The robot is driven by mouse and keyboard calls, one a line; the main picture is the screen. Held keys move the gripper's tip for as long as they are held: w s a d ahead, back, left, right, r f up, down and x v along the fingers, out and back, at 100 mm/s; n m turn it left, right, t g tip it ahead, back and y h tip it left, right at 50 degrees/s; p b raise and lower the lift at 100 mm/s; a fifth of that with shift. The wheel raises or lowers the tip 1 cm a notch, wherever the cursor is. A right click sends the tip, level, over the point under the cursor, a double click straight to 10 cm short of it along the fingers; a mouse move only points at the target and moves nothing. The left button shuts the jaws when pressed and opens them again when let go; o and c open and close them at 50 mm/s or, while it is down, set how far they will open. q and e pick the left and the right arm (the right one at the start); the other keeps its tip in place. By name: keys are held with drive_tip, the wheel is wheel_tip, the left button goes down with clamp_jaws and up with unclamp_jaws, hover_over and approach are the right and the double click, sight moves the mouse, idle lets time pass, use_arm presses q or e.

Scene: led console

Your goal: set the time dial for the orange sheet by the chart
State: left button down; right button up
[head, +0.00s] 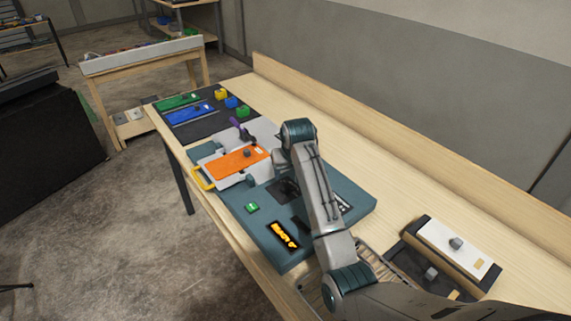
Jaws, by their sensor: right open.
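A display (285,235) with glowing orange characters is on the console's front part. A small dark panel with white marks (345,203) shows at the console's right; I cannot tell if it is the chart. My right arm reaches over the console from the bottom right. The time dial cannot be made out. My left gripper is out of view.
A green button (252,208) and a purple-handled lever (238,126) are on the console. A dark mat (205,128) behind it holds green and blue sheets and several coloured blocks. A white-topped block (455,243) sits at the right. The table's right-back strip is clear.

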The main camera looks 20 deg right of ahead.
sight(285, 185)
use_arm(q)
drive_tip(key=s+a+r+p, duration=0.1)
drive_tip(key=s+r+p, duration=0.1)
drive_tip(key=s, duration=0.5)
use_arm(e)
drive_tip(key=p+x, duration=0.1)
drive_tip(key=x, duration=0.4)
drive_tip(key=shift+w+a+f, duration=0.1)
drive_tip(key=shift+a+f, duration=0.05)
drive_tip(key=shift+f, duration=0.1)
drive_tip(key=shift+x, duration=1.25)
drive_tip(key=shift+w+f, duration=0.15)
drive_tip(key=shift+f, duration=0.05)
drive_tip(key=shift+f+p, duration=0.15)
drive_tip(key=shift+p, duration=0.15)
drive_tip(key=shift+f, duration=0.15)
drive_tip(key=c, duration=0.7)
drive_tip(key=shift+c, duration=1.3)
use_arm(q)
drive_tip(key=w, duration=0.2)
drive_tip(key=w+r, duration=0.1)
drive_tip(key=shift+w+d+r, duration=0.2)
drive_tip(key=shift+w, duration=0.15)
